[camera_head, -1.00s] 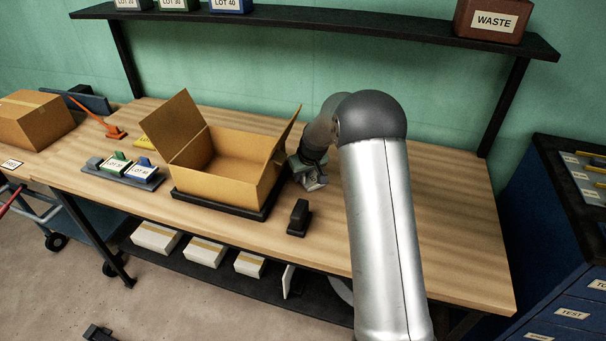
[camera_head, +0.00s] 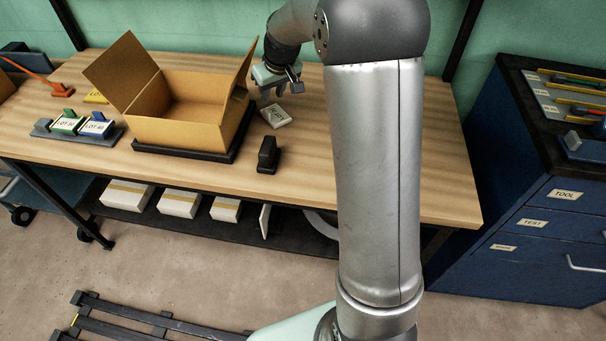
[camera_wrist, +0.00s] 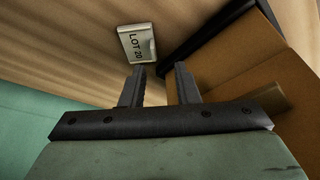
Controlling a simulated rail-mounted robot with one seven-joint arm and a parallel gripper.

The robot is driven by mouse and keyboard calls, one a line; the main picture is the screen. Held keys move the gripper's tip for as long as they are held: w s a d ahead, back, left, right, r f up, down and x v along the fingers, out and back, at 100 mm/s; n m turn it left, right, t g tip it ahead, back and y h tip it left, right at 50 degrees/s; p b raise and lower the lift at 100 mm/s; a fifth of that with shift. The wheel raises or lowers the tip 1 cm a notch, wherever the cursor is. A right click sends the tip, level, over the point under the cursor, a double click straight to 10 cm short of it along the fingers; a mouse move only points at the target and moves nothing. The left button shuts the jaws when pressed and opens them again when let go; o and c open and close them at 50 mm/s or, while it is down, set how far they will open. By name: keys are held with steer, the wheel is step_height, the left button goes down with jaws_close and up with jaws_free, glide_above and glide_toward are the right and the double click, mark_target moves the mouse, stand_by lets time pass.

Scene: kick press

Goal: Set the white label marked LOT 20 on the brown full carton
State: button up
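The white label marked LOT 20 (camera_head: 276,116) lies on the workbench, just right of an open brown carton (camera_head: 178,131). It also shows in the wrist view (camera_wrist: 137,43), beyond my fingertips. My gripper (camera_head: 279,88) is over the bench behind the label and apart from it. In the wrist view my two fingers (camera_wrist: 160,72) are spread with nothing between them. The open carton's visible inside looks empty. Only a sliver of another brown carton (camera_head: 5,88) shows at the far left edge; its top is out of view now.
The open carton stands on a black base (camera_head: 222,155). A small black block (camera_head: 267,155) stands in front of the label. A tray (camera_head: 45,133) with green and blue LOT stamps is at the left. A blue drawer cabinet (camera_head: 520,190) is at the right. The bench right of the label is partly hidden by my arm.

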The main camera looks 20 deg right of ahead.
steer(key=s+a+m+g, duration=0.1)
steer(key=s+a, duration=0.1)
steer(key=s, duration=1.4)
steer(key=s+a+m+g, duration=0.1)
steer(key=s+a+g, duration=0.1)
steer(key=s, duration=1.5)
steer(key=shift+s+r+h, duration=0.2)
steer(key=shift+s+h, duration=0.05)
steer(key=shift+h, duration=0.15)
steer(key=o, duration=0.8)
steer(key=s, duration=0.2)
steer(key=shift+s+a+f, duration=0.1)
steer(key=shift+s+f, duration=0.2)
steer(key=shift+f, duration=0.1)
steer(key=o, duration=0.5)
steer(key=shift+s+g, duration=0.1)
steer(key=shift+g, duration=0.2)
steer(key=shift+c, duration=0.2)
